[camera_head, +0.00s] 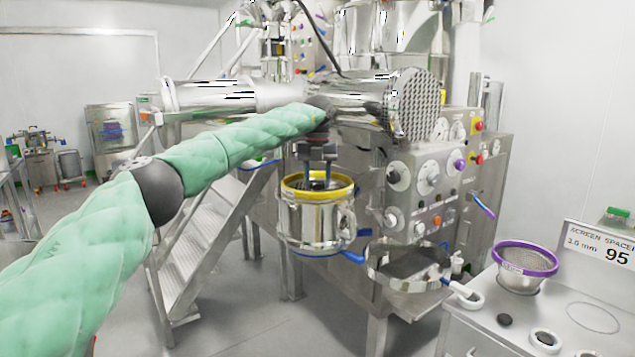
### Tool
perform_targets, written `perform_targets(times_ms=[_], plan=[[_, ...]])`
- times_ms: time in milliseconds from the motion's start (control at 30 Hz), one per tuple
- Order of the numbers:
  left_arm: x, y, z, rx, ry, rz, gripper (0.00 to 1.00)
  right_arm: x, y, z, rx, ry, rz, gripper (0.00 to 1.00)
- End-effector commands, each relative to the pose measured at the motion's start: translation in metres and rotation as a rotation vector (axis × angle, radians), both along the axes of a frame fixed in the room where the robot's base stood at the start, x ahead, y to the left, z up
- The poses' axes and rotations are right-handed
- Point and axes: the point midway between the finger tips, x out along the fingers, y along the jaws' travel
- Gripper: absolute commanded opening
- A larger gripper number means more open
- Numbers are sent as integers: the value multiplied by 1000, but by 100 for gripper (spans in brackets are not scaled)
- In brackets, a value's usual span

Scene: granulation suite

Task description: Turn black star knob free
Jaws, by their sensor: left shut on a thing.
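My left gripper (318,180) reaches down from above into the open top of a steel vessel with a yellow rim (291,193). Its two fingers are shut on a dark piece inside the rim, which I take to be the black star knob (319,186). The knob is small and mostly hidden by the fingers and the rim, so its star shape cannot be made out. The vessel looks upright. My right gripper is not in view.
A steel control panel (430,205) with dials and buttons stands right of the vessel. A steel ring clamp (400,281) with a blue handle is below. A purple-rimmed sieve (526,262) sits on the table (470,318) at right. Metal stairs (215,235) stand left.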

Motion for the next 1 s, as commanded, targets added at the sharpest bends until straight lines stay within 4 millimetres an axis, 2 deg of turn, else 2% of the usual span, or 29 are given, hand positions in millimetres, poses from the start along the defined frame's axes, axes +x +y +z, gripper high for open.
perform_targets(times_ms=[500, 1000], plan=[[0, 0, -2, 0, 1, 418, 19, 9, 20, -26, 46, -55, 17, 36], [0, 0, -1, 1, 1, 562, 19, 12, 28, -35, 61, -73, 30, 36]])
